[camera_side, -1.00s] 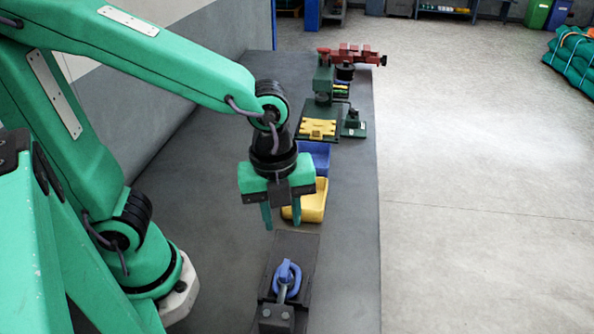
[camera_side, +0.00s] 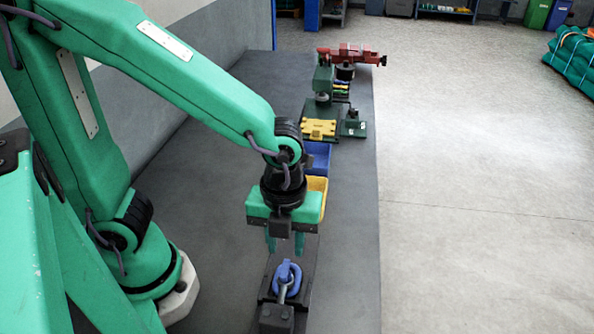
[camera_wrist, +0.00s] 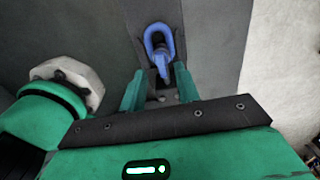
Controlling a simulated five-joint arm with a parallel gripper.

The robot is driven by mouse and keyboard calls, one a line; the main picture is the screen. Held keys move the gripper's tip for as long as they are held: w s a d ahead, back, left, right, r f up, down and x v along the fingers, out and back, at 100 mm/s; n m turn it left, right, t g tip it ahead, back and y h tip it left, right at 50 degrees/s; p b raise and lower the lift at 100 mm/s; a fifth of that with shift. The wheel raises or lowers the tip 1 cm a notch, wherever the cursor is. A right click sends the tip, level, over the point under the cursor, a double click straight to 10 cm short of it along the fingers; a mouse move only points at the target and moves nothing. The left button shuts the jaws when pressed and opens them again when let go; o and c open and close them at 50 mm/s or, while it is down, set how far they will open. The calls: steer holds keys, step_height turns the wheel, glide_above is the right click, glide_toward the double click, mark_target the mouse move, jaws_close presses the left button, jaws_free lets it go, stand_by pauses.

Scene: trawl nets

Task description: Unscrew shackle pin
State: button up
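The blue shackle (camera_side: 296,276) sits on a dark fixture plate (camera_side: 266,290) near the front of the bench. A short grey rod (camera_side: 282,294) runs from it to a dark block (camera_side: 276,319). I cannot tell the pin clearly apart from the shackle body. My gripper (camera_side: 285,244) points down, open and empty, above and just behind the shackle. In the wrist view, the fingers (camera_wrist: 158,90) are apart, with the blue shackle (camera_wrist: 149,42) beyond the tips in line with the gap.
A yellow bin (camera_side: 318,190) stands behind my gripper, partly hidden by it, with a blue bin (camera_side: 318,155) behind that. Further back are a green stand with a yellow block (camera_side: 318,128) and a red vise (camera_side: 350,54). The bench is bare on the left.

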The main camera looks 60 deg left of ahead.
mark_target(286, 263)
steer(key=shift+f, duration=2.3)
jaws_close()
